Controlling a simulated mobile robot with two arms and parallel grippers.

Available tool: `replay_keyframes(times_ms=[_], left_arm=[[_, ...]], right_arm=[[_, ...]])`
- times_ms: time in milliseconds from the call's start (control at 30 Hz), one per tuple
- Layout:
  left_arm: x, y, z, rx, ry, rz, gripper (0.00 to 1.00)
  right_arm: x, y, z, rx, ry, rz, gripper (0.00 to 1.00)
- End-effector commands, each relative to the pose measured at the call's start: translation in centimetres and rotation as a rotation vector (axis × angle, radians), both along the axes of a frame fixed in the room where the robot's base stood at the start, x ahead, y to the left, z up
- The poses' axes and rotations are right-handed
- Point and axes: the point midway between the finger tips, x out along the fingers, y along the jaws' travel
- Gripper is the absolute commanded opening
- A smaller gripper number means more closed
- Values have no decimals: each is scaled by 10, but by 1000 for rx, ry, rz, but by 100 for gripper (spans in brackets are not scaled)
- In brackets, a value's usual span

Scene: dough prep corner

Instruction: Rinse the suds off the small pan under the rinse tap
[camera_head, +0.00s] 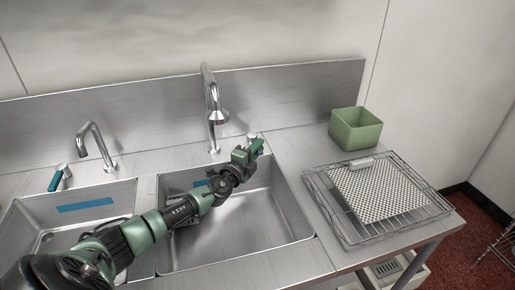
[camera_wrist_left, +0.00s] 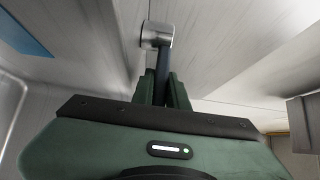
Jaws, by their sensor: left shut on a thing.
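My left gripper (camera_head: 257,147) reaches over the right basin (camera_head: 282,205) to the tap handle at its back right. In the left wrist view its two green fingers (camera_wrist_left: 164,88) are shut on the dark blue lever (camera_wrist_left: 162,62) of this handle, below its silver round body (camera_wrist_left: 157,34). The tall rinse tap (camera_head: 211,95) stands behind the right basin, and I see no water from its spout. The small pan cannot be made out; a dark curved edge in the left basin (camera_head: 115,190) is mostly hidden by my arm. My right gripper is out of view.
A shorter tap (camera_head: 92,140) with a teal lever (camera_head: 56,178) stands behind the left basin. On the right counter are a green bin (camera_head: 356,130) and a wire rack (camera_head: 345,222) with a patterned mat (camera_head: 380,192). A backsplash (camera_head: 290,95) runs behind the taps.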

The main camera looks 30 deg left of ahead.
Motion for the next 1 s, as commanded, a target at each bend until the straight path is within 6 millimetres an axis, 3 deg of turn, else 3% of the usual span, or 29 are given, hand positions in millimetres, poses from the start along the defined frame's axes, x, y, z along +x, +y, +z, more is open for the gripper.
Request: replay_keyframes(times_ms=[200,433,700,1000], left_arm=[[0,-1,-2,-1,4,2,0],[7,-9,1,-9,1,117,0],[16,-12,-3,-3,2,280,0],[16,-12,-3,1,5,298,0]], right_arm=[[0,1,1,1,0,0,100],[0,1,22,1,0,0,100],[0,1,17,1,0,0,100],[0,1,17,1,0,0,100]])
